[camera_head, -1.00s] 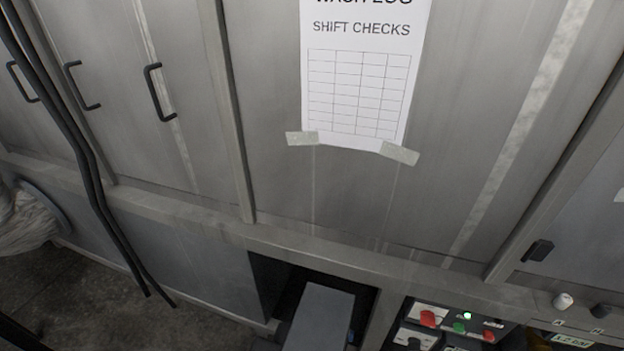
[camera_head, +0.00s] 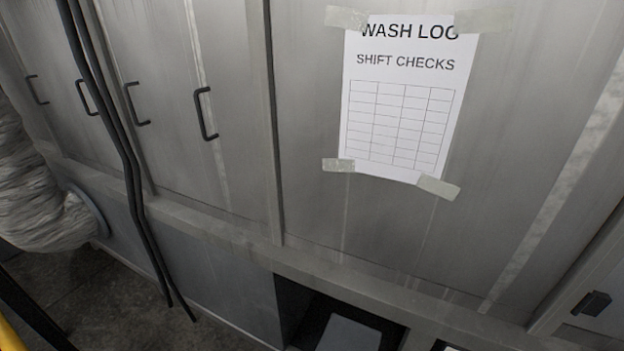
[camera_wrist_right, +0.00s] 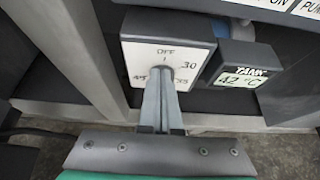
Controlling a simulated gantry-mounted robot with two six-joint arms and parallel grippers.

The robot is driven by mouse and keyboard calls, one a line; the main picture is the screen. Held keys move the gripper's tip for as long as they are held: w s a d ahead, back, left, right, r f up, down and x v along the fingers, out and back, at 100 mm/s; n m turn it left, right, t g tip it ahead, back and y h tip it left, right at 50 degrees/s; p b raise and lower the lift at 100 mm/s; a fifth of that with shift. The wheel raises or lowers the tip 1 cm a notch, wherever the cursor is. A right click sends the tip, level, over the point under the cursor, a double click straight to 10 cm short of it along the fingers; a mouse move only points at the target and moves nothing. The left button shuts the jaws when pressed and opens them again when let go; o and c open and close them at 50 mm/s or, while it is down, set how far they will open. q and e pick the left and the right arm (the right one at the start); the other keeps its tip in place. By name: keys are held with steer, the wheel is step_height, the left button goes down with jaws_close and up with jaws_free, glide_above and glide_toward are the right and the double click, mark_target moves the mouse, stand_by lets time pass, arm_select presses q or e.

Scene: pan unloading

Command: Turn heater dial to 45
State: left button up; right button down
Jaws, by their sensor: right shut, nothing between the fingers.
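The heater dial's white plate (camera_wrist_right: 190,57) shows in the right wrist view, marked OFF at the top and 30 at the right. Its lower markings are partly covered by my right gripper (camera_wrist_right: 163,78). The gripper is shut, with its fingertips in front of the middle of the plate and nothing held. The fingers hide the knob, so I cannot tell its setting or whether they touch it. Beside the plate a tank display (camera_wrist_right: 238,79) seems to read 42 °C. In the head view neither gripper shows, nor does the dial.
In the head view a steel cabinet wall carries a taped wash log (camera_head: 400,110) and several black handles (camera_head: 205,113). Black cables (camera_head: 130,165) hang at the left, near a crumpled duct (camera_head: 35,190). A dark recess (camera_head: 300,310) opens at the bottom.

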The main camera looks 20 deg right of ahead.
steer(key=shift+f, duration=0.45)
stand_by(0.6)
steer(key=shift+s+d, duration=0.3)
steer(key=shift+d, duration=0.1)
steer(key=shift+r, duration=0.1)
stand_by(0.4)
steer(key=s+a+p, duration=0.2)
steer(key=s+a, duration=0.2)
steer(key=shift+s+r, duration=0.25)
steer(key=shift+r, duration=0.05)
stand_by(0.3)
